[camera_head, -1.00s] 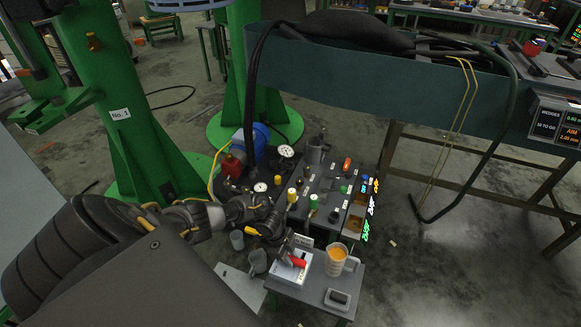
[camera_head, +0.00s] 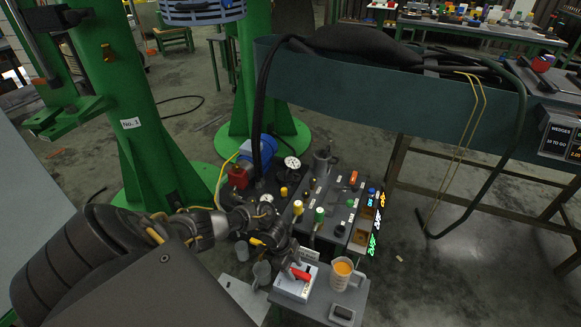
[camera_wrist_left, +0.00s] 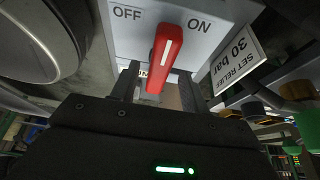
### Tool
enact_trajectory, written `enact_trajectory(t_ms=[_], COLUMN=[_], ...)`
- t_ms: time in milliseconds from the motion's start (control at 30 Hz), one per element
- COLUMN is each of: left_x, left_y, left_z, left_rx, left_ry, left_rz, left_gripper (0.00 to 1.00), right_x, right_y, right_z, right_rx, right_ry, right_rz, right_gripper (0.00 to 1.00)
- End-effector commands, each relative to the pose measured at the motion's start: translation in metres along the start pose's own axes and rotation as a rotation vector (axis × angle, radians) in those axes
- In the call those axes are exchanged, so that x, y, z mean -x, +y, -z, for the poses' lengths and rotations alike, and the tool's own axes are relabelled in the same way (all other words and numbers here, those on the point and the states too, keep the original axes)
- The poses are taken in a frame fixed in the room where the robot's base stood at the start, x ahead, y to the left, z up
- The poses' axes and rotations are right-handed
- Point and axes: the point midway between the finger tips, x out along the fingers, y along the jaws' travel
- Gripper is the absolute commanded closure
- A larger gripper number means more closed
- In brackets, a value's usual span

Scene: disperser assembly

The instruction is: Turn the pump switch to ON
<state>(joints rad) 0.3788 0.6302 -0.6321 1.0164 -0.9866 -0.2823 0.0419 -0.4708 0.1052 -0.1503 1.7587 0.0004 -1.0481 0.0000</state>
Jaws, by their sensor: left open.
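The pump switch is a red handle (camera_wrist_left: 164,58) with a white line, on a pale grey box (camera_wrist_left: 150,30) marked OFF at left and ON at right. In the left wrist view the handle stands nearly upright between the two words, its top leaning slightly right. In the head view the red handle (camera_head: 300,273) and its box (camera_head: 295,287) sit on a small grey table. My left gripper (camera_wrist_left: 157,88) is open, one finger on each side of the handle's lower end. I cannot tell whether the fingers touch it. My right gripper is not in view.
A jug of orange liquid (camera_head: 341,274) stands close right of the switch box. A small dark block (camera_head: 342,313) lies in front. A grey cup (camera_head: 262,271) is at left. A "SET RELIEF 30 bar" plate (camera_wrist_left: 238,60) is beside the box. A control panel (camera_head: 338,213) stands behind.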

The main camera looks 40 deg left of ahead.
Motion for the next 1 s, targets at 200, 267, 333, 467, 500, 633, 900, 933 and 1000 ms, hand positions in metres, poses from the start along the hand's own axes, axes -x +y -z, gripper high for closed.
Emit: enact_trajectory(t_ms=[200, 267, 333, 467, 500, 633, 900, 933, 1000], left_x=[0.045, 0.057, 0.069, 0.086, 0.089, 0.096, 0.097, 0.097, 0.097], left_y=[0.0, -0.001, -0.001, 0.0, 0.0, -0.001, -0.001, -0.001, -0.001], left_z=[0.0, 0.0, 0.0, 0.0, 0.0, 0.0, 0.0, 0.0, 0.0], left_rx=[-0.003, -0.003, -0.004, -0.003, -0.002, -0.001, -0.001, -0.001, -0.001], left_ry=[-0.002, -0.002, -0.003, -0.002, -0.002, -0.002, -0.001, -0.001, -0.001], left_rz=[0.001, 0.002, 0.001, 0.0, 0.0, 0.0, 0.0, 0.0, 0.0], left_gripper=[0.55, 0.55, 0.55, 0.55, 0.55, 0.55, 0.55, 0.55, 0.55], right_x=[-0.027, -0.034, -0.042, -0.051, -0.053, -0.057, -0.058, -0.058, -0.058], right_y=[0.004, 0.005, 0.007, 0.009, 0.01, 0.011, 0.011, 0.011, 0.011], right_z=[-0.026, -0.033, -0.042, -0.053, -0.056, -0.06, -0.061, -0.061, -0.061], right_rx=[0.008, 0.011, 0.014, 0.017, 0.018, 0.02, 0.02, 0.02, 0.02], right_ry=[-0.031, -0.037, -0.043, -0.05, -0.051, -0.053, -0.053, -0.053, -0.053], right_rz=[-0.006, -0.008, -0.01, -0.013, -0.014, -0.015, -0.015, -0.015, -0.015], right_gripper=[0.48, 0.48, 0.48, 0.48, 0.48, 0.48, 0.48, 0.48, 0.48])
